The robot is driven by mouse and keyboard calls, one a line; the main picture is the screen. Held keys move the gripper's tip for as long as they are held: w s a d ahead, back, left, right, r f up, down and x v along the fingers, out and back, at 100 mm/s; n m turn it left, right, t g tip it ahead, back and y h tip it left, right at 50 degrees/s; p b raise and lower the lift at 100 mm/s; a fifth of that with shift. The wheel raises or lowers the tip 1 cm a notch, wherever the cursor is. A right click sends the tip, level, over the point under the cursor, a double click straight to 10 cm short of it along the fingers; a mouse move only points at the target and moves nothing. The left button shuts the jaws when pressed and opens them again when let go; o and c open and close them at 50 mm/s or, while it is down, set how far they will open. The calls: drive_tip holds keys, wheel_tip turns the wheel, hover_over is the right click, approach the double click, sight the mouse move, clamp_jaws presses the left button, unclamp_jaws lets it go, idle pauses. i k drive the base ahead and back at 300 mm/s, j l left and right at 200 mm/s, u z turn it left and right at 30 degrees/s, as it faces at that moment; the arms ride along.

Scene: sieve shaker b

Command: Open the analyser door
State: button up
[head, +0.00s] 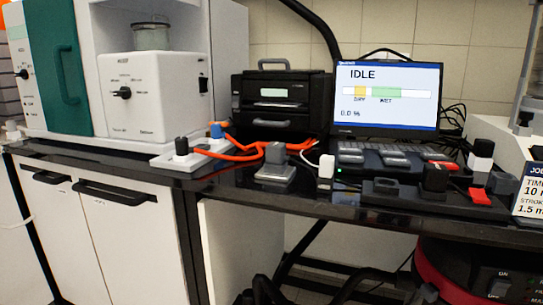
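The analyser (117,62) is a large white machine at the left end of the black bench. A teal door (50,75) with a vertical teal bar handle (67,75) is on its front. The door looks closed against the body, though I cannot tell whether there is a small gap. To the right of the door is a white unit with a black knob (122,93) and a glass jar (152,37) on top. I cannot make out my gripper; dark shapes at the bottom edge are unclear.
A power strip (190,158) with plugs and orange cables lies in front of the analyser. A black printer (282,103) and a screen reading IDLE (389,96) stand further right. White cupboards (110,230) with black handles are below the bench. Small items crowd the right side.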

sight(51, 25)
drive_tip(key=u, duration=1.45)
drive_tip(key=i+j+u, duration=0.1)
drive_tip(key=i+j, duration=0.65)
drive_tip(key=i, duration=0.05)
